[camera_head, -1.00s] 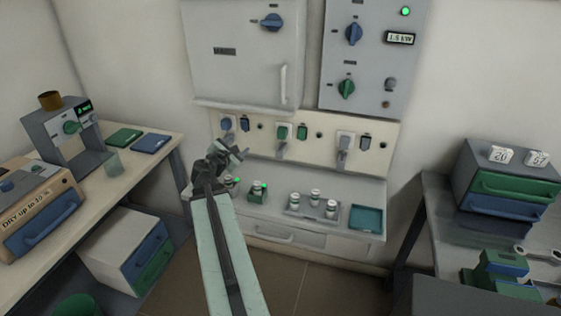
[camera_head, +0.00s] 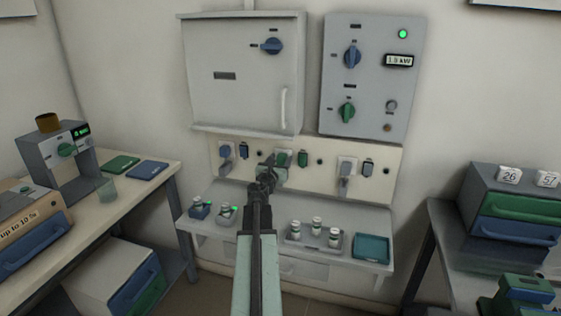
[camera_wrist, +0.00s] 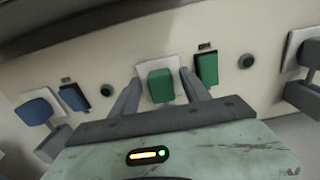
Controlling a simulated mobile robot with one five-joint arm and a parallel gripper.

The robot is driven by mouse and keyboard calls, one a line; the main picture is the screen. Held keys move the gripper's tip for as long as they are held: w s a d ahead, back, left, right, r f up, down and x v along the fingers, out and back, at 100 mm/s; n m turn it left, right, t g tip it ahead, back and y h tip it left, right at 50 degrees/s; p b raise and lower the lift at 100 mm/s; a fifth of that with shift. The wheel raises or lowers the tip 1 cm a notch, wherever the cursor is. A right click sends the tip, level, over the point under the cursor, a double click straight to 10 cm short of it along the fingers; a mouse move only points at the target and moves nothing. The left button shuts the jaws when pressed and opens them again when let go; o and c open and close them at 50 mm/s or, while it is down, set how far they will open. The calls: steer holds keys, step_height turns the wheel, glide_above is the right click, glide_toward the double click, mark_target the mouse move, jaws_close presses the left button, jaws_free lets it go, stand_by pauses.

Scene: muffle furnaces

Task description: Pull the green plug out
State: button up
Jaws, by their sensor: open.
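The green plug (camera_wrist: 160,86) sits in its white wall socket in the wrist view, between the tips of my open gripper (camera_wrist: 158,84). One finger is on each side of it, and I cannot tell whether they touch it. In the head view my gripper (camera_head: 270,166) is in front of the socket strip and hides most of the green plug (camera_head: 281,158). Right of the plug is a green switch (camera_wrist: 206,68), also seen in the head view (camera_head: 303,158).
A blue plug (camera_head: 225,152) is in the left socket and a grey plug (camera_head: 345,169) in the right one. Below, the ledge bears several small jars, a tray (camera_head: 300,240) and a teal dish (camera_head: 372,248). The cabinet (camera_head: 235,100) overhangs the strip.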

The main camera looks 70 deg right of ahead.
steer(key=shift+d, duration=0.15)
steer(key=shift+c, duration=0.3)
jaws_close()
stand_by(1.1)
